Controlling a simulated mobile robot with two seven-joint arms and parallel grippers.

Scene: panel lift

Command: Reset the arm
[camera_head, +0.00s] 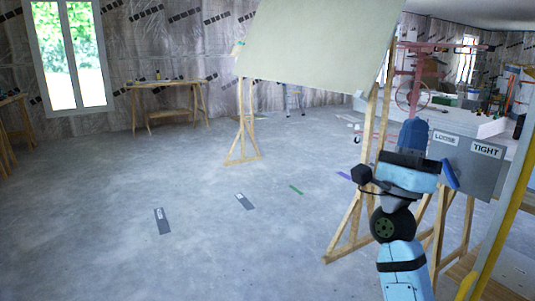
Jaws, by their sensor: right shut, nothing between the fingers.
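My right arm rises from the bottom right, and its gripper (450,174) is raised in front of a grey board on the right. My left gripper and arm do not show in this view.
A large pale panel (315,45) leans on wooden stands (243,135) ahead. The grey board (482,170) carries labels "LOOSE" and "TIGHT". A yellow-edged upright (500,235) stands close at the right. A workbench (168,87) is by the far wall. Floor at left centre is mostly clear.

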